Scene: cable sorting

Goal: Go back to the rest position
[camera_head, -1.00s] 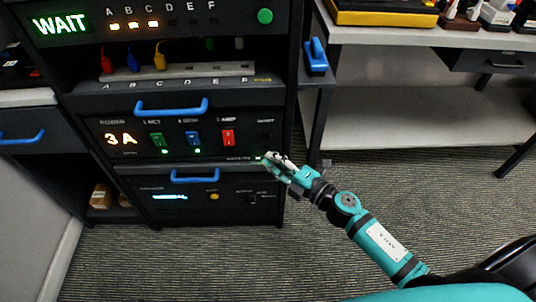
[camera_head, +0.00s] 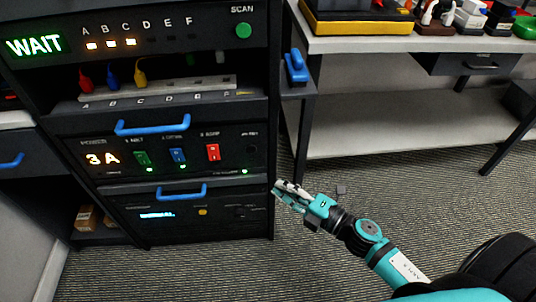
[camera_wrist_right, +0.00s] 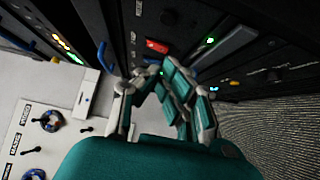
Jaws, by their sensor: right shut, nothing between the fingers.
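My right gripper (camera_head: 283,194) is shut and empty. It is in front of the lower right corner of the black rack (camera_head: 256,215), apart from it as far as I can see. The right arm comes in from the lower right in the head view. In the right wrist view the gripper's fingers (camera_wrist_right: 155,80) are close together, with the rack's dark panels behind them. My left gripper shows in neither view.
The rack has a WAIT display (camera_head: 35,45), a green SCAN button (camera_head: 243,30), coloured plugs in a socket strip (camera_head: 185,90), blue drawer handles (camera_head: 153,125) and a red switch (camera_head: 213,152). A white table (camera_head: 400,42) stands at the right. Carpet (camera_head: 220,270) is open below.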

